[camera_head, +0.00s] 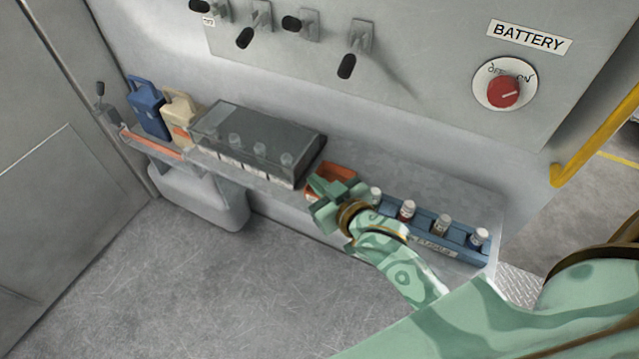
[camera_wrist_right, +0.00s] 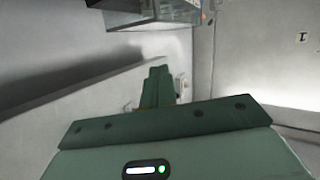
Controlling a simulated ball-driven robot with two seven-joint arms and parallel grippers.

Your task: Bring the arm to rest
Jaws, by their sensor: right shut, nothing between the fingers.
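My right arm, green with a camouflage pattern, comes in from the lower right in the head view. Its right gripper (camera_head: 327,188) is over the front of the shelf, between the dark clear-lidded box and the blue rack. In the right wrist view the two fingers of the gripper (camera_wrist_right: 158,82) are together with nothing between them. The gripper hides part of an orange-red tray (camera_head: 341,174) behind it. I cannot tell whether the gripper touches the shelf or the tray. My left gripper is not in view.
The shelf (camera_head: 440,189) holds a dark lidded box (camera_head: 262,130), a blue rack (camera_head: 462,240) of several bottles, a blue jug (camera_head: 146,108) and a cream jug (camera_head: 180,115). A grey bin (camera_head: 205,200) hangs below. A red battery knob (camera_head: 504,92) and several levers are on the wall. The floor (camera_head: 230,290) is clear.

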